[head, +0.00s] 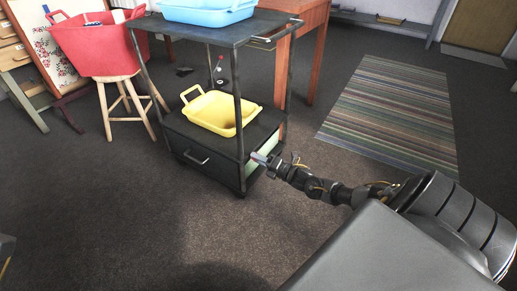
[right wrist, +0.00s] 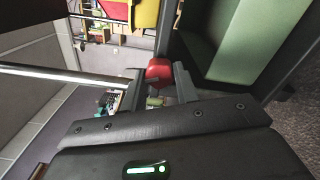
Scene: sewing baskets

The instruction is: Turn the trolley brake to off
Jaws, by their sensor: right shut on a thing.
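The black trolley (head: 222,34) stands upright at the centre of the head view, with an upper shelf, a lower shelf and a drawer below. My right gripper (head: 265,157) reaches in from the right to the trolley's near right corner post, beside the lower shelf. In the right wrist view my right gripper (right wrist: 158,76) is shut on a red knob (right wrist: 159,71), which looks like the trolley brake. The knob sits close to a dark trolley post. Its brake setting cannot be read. The knob is hidden in the head view. My left gripper is out of view.
A yellow basket (head: 213,111) sits on the lower shelf and a blue basket (head: 208,13) on the top. A red basket (head: 100,52) rests on a wooden stool (head: 127,100) at left. A striped rug (head: 394,112) lies right. The floor in front is clear.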

